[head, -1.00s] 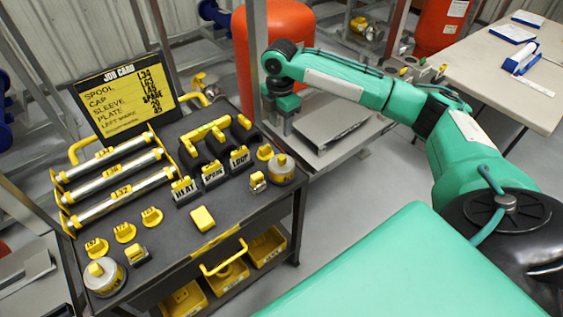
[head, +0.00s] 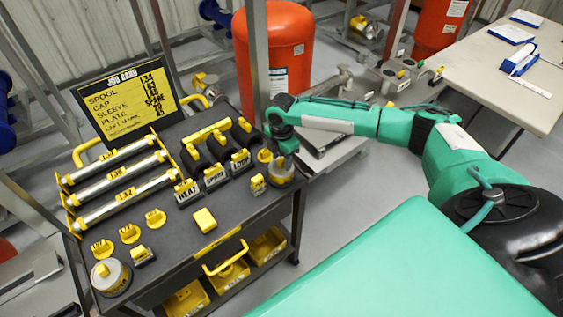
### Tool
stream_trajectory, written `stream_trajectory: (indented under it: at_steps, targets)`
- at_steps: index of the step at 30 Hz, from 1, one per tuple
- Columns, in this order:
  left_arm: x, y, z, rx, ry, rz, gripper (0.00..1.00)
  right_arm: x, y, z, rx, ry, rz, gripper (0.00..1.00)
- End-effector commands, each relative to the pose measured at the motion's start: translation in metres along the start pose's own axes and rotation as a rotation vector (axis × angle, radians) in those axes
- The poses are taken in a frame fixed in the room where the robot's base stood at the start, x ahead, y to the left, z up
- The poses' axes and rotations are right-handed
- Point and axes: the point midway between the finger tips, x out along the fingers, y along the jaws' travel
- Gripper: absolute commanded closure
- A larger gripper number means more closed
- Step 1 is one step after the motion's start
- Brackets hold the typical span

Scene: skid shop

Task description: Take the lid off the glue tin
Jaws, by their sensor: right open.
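Two squat round tins with grey sides and yellow-marked tops stand on the dark cart top; I cannot read which is the glue tin. One tin (head: 281,180) is at the cart's right back corner, its top mostly hidden by my right gripper. The other tin (head: 109,278) is at the front left corner, with its lid (head: 106,271) on and uncovered. My right gripper (head: 284,164) points down right at the right-hand tin's top; it is open, and whether its fingers touch the lid is hidden. My left gripper is not in view.
The cart (head: 185,240) also holds a job card board (head: 125,100), yellow-ended metal rollers (head: 118,180), black labelled holders (head: 213,175) and a yellow block (head: 204,219) near the middle. A grey steel bench and a red tank (head: 285,60) stand behind my right arm.

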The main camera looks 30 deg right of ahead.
Motion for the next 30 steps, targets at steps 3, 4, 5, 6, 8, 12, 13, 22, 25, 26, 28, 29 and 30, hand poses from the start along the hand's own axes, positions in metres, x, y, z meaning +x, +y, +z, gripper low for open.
stream_trajectory:
  at_steps: [3, 4, 5, 6, 8, 12, 13, 22, 25, 26, 28, 29, 30]
  targets:
    - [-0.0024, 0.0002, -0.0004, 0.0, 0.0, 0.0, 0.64, 0.0086, -0.0004, -0.0002, -0.001, 0.0, -0.001, 0.54]
    - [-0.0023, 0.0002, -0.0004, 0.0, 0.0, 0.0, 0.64, 0.0096, -0.0004, -0.0002, -0.001, 0.0, -0.001, 0.54]
    - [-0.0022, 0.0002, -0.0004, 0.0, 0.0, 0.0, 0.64, 0.0101, -0.0004, -0.0003, -0.001, 0.0, 0.0, 0.54]
    - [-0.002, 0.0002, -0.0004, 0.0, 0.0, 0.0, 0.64, 0.0103, -0.0004, -0.0003, -0.001, 0.0, 0.0, 0.54]
    - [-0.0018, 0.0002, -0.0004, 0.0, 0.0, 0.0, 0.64, 0.0102, -0.0003, -0.0003, -0.001, 0.0, 0.0, 0.54]
    - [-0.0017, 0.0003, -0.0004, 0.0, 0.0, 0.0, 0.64, 0.01, -0.0003, -0.0002, -0.001, 0.0, 0.0, 0.69]
    - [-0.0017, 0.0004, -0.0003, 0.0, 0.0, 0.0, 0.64, 0.0099, -0.0002, -0.0002, -0.001, 0.0, 0.0, 0.75]
    - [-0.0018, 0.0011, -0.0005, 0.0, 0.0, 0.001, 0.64, 0.0096, -0.0001, -0.0002, -0.001, 0.0, 0.0, 1.0]
    - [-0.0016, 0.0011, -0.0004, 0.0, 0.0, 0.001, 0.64, 0.0091, -0.0001, -0.0001, 0.0, 0.0, 0.0, 1.0]
    - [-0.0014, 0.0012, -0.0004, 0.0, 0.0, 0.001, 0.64, 0.0085, 0.0, -0.0001, 0.0, 0.0, 0.001, 1.0]
    - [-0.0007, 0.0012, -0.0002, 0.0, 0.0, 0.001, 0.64, 0.0059, 0.0003, 0.0, 0.0, 0.0, 0.001, 1.0]
    - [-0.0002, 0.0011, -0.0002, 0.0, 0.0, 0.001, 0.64, 0.0041, 0.0005, 0.0001, 0.0, 0.0, 0.002, 1.0]
    - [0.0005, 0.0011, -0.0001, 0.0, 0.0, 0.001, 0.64, 0.001, 0.0007, 0.0001, 0.0, 0.001, 0.003, 1.0]
